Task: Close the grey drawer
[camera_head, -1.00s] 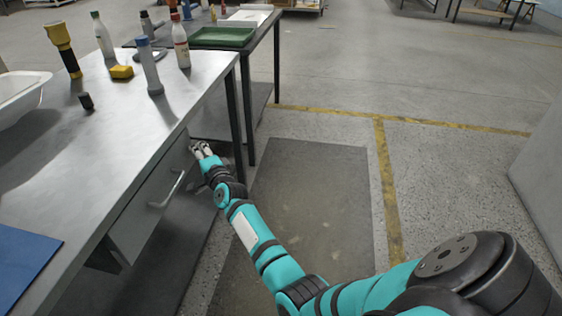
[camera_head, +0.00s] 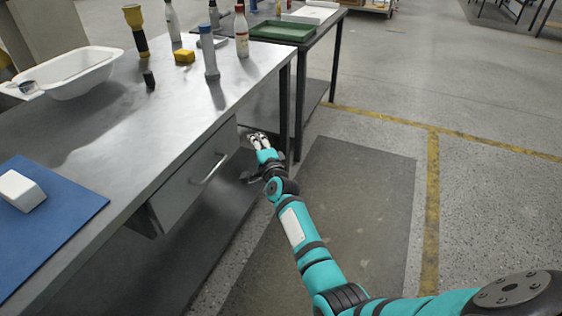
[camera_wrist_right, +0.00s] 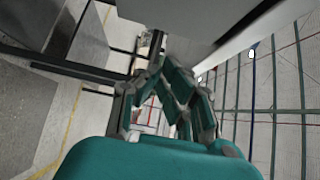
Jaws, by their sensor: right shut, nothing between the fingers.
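The grey drawer (camera_head: 185,192) sits under the near edge of the metal workbench, with a bar handle (camera_head: 210,168) on its front. I cannot tell how far it stands out. My right gripper (camera_head: 259,140) is shut and empty, just right of the drawer's far end, apart from the handle and below the bench top. In the right wrist view my right gripper (camera_wrist_right: 165,92) shows its linked fingers, with a pale panel above that I cannot identify for sure. My left gripper is not in view.
The workbench top (camera_head: 120,150) holds a white basin (camera_head: 72,75), a blue mat (camera_head: 60,235) with a white block (camera_head: 21,190), a yellow sponge (camera_head: 184,56) and several bottles. A second table with a green tray (camera_head: 283,31) stands behind. The floor to the right is open.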

